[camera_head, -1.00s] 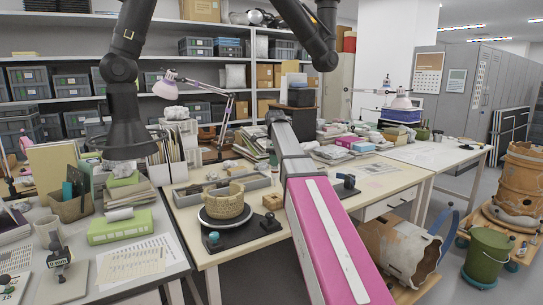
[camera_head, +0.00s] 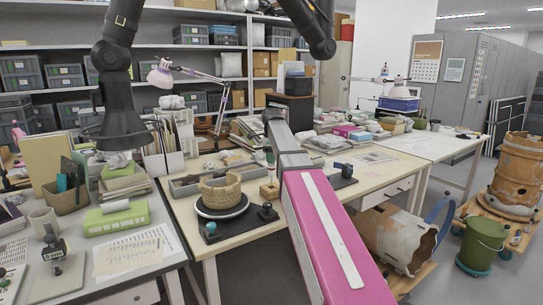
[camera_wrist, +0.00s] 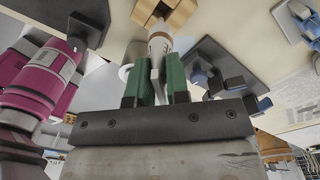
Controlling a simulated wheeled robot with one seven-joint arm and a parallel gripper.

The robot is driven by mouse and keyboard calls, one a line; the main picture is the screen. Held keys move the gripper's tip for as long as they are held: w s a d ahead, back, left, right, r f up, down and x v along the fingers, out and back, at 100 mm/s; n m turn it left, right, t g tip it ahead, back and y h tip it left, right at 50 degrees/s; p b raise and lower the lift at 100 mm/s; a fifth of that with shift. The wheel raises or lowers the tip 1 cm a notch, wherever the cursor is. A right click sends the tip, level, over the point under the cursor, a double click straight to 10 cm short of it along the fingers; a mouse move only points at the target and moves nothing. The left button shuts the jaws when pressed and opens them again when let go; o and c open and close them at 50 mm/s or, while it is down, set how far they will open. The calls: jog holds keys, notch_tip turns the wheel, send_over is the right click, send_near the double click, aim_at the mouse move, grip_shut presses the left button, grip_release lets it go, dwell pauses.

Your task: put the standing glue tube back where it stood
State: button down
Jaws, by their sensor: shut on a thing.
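In the wrist view, my gripper (camera_wrist: 156,78) has its green fingers shut on the pale glue tube (camera_wrist: 159,42). The tube's far end is close to a small wooden block (camera_wrist: 180,14); I cannot tell whether it is seated in it. In the head view, my gripper (camera_head: 268,153) is small and partly hidden by my arm, above the same wooden block (camera_head: 269,191) on the work table (camera_head: 250,232). The tube shows there only as a thin pale upright shape over the block.
A woven-looking pot (camera_head: 220,187) stands on a dark turntable just left of the block. A long grey tray (camera_head: 188,186) lies behind it. A dark base with a blue-black device (camera_head: 343,170) is to the right. A desk lamp (camera_head: 160,76) stands at the back left.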

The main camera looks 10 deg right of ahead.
aim_at(271, 170)
jog(key=shift+f, duration=3)
jog(key=c, duration=1)
grip_release()
jog(key=r, duration=1)
jog(key=shift+w+r, duration=0.1)
jog(key=shift+w, duration=0.1)
jog(key=shift+r, duration=0.3)
